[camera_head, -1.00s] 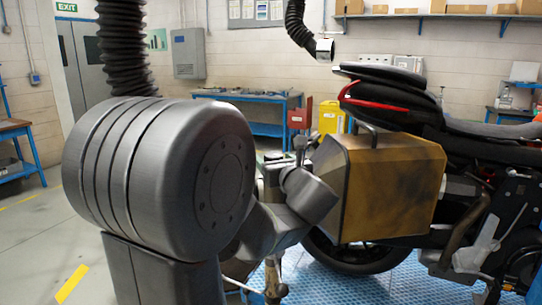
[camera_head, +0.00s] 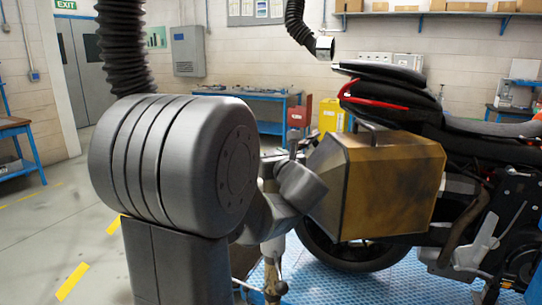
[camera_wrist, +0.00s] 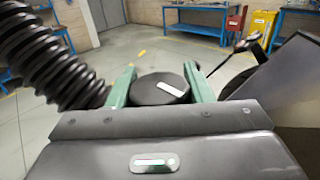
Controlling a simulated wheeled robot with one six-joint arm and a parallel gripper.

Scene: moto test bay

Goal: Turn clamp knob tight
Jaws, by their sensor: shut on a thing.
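The clamp knob (camera_wrist: 150,93) is a dark round disc with a pale bar mark on its top face, seen in the wrist view. My gripper (camera_wrist: 159,86) has a green finger on each side of the knob and is shut on it. The knob's underside and the clamp body below are hidden behind my gripper's dark palm. In the head view my arm covers much of the work spot, and I cannot make out the knob there.
A motorcycle (camera_head: 400,98) with a worn yellow-brown side case (camera_head: 390,185) stands right of my arm on a blue textured platform (camera_head: 330,283). A black ribbed hose (camera_head: 118,45) hangs at left. A blue workbench (camera_head: 270,97) stands behind. The left floor is open.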

